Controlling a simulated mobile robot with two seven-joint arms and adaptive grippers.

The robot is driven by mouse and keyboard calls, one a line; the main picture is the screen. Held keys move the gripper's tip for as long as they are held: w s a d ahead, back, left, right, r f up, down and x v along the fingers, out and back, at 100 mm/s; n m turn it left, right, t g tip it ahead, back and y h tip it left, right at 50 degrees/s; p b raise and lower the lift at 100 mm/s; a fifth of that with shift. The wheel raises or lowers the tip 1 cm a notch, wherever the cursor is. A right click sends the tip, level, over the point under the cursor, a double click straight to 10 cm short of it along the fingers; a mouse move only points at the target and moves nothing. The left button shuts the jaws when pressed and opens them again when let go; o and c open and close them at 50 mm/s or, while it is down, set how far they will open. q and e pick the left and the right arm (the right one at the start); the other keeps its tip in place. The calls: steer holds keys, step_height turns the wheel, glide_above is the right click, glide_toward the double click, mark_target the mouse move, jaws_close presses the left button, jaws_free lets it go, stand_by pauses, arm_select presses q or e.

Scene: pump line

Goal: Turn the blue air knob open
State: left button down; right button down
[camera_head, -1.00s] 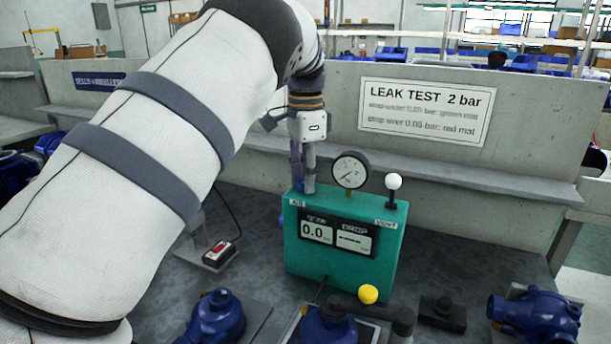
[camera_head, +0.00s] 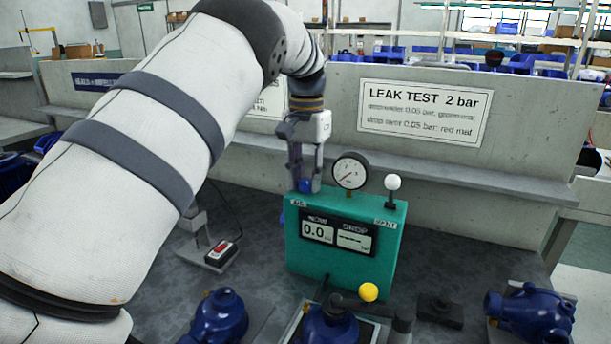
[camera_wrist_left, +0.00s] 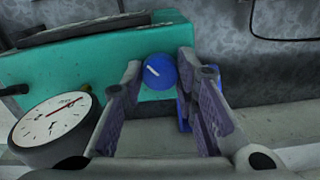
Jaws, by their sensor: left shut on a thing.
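The blue air knob (camera_head: 305,186) stands on top of the green leak tester (camera_head: 300,262), at its left end by the AIR label. My left gripper (camera_head: 306,180) reaches down from above and is shut on the knob. In the left wrist view the blue knob (camera_wrist_left: 160,73), with a slanted white line on its face, sits between the fingertips of my left gripper (camera_wrist_left: 160,66). My right gripper is not in view.
A pressure gauge (camera_head: 350,171) stands just right of the knob, close to my left gripper. Further right is the white vent knob (camera_head: 392,182). A yellow ball handle (camera_head: 368,292) and blue pumps (camera_head: 219,318) are in front. A red-switch box (camera_head: 221,251) lies left.

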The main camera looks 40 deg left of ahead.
mark_target(306, 181)
arm_select(q)
steer(key=n, duration=0.5)
steer(key=shift+f+n, duration=0.1)
steer(key=shift+n, duration=0.2)
steer(key=n, duration=0.4)
steer(key=shift+n, duration=0.6)
steer(key=c, duration=1.3)
jaws_free()
step_height(306, 181, up, 8)
steer(key=shift+f, duration=0.2)
